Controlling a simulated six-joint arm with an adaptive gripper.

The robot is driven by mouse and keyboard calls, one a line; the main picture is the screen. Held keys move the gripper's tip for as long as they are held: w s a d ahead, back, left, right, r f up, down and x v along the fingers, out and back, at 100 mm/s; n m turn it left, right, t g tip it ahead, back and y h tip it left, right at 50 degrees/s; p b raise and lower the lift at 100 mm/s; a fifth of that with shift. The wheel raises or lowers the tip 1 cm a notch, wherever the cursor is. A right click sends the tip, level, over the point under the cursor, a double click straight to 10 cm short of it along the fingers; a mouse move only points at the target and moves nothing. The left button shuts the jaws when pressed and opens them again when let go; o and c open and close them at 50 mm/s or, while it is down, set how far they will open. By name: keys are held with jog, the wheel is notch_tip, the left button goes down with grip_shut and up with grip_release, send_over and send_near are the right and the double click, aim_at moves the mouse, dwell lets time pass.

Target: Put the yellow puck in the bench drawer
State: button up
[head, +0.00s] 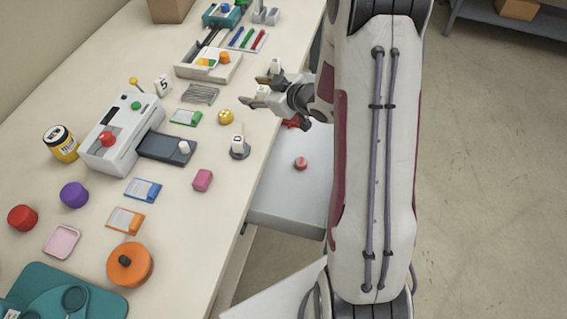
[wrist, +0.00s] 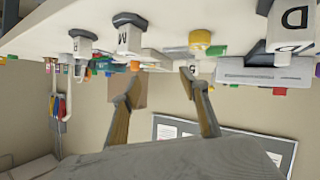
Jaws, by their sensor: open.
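The yellow puck (head: 225,117) sits on the bench top, a small round yellow piece left of my gripper. A yellow round piece (wrist: 200,38) also shows in the wrist view, where the bench appears upside down. My gripper (head: 262,90) is over the bench near its right edge, behind and to the right of the puck and apart from it. Its two fingers are spread with nothing held between them in the wrist view (wrist: 160,78). The bench drawer (head: 283,205) is pulled out at the bench's right side. A red-orange round piece (head: 300,163) lies in it.
A white marked stamp (head: 239,148) stands near the bench edge, in front of the puck. A white machine (head: 110,140) is farther left. A tray (head: 222,72) with coloured pieces is at the back. A pink block (head: 202,180) lies near the drawer. My arm hides the drawer's right part.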

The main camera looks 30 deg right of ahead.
jog(key=s+r+m+g+h, duration=0.35)
jog(key=s+r+h, duration=0.25)
jog(key=s+r, duration=0.7)
jog(key=s+a+r+m+g+y, duration=0.1)
jog(key=s+a, duration=0.4)
jog(key=s, duration=0.6)
jog(key=s+a+r+m+g+y, duration=0.1)
jog(key=s+a+r+m+g, duration=0.1)
jog(key=s+a, duration=0.4)
jog(key=s+r, duration=0.1)
jog(key=s, duration=0.4)
jog(key=shift+s+a+y, duration=0.15)
jog(key=shift+s+y, duration=0.15)
jog(key=shift+o, duration=0.6)
jog(key=shift+f, duration=0.1)
